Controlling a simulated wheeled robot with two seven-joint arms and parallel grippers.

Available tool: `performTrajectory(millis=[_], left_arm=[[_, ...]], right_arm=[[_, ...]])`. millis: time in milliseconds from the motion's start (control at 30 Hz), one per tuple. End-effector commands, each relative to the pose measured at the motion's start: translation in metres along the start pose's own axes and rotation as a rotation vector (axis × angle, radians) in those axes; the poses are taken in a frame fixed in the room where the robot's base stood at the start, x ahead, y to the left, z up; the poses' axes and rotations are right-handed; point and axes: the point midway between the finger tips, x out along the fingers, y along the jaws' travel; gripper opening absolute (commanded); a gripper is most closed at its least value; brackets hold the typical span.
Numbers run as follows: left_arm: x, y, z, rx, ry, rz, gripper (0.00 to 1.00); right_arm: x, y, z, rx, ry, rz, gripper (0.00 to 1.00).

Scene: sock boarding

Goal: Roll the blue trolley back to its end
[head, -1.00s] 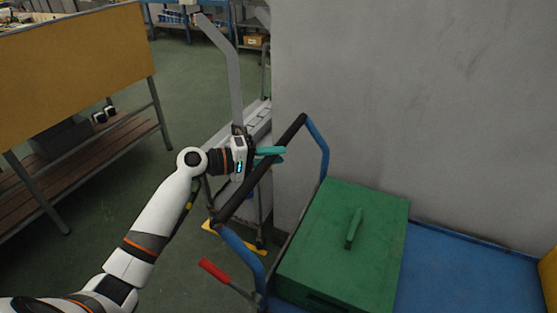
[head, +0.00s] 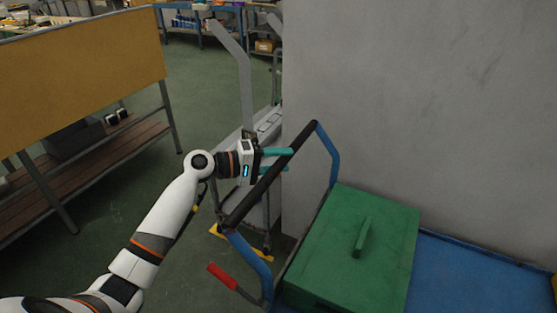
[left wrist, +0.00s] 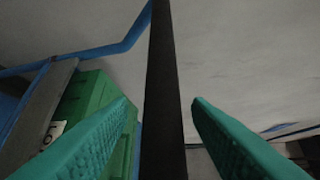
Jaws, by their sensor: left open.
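The blue trolley (head: 460,272) stands along the grey wall, with its blue push frame (head: 330,150) and black handle bar (head: 299,140) at the near left end. A green box (head: 340,255) with a grip on its lid rides on its deck. My left gripper (head: 281,161) is at the handle bar, its teal fingers open on either side of it. In the left wrist view, the black bar (left wrist: 163,90) runs between the fingers with gaps on both sides. A red-tipped lever (head: 222,275) sticks out left of the push frame. My right gripper is not in view.
The grey wall (head: 400,90) is close behind the trolley. A grey upright frame (head: 240,75) stands beyond the handle. A workbench with an orange panel (head: 85,75) is at left. Green floor is free between bench and trolley.

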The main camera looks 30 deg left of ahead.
Motion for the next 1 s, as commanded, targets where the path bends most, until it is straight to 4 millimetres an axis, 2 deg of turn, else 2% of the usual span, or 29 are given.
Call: performTrajectory(millis=[167,500,600,800,1000], left_arm=[[-0.017,0.002,0.0,-0.001,-0.002,0.003,0.45],[-0.089,0.003,0.001,0.0,-0.005,0.004,0.45],[-0.104,0.002,0.002,-0.001,-0.005,0.003,0.45],[-0.121,0.001,0.002,0.0,-0.004,0.002,0.45],[-0.123,0.001,0.002,0.0,-0.005,0.001,0.45]], right_arm=[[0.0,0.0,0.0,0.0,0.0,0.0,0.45],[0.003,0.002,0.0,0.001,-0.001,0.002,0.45],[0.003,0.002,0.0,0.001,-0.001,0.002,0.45],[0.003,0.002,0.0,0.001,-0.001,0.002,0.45],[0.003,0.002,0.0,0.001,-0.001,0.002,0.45]])
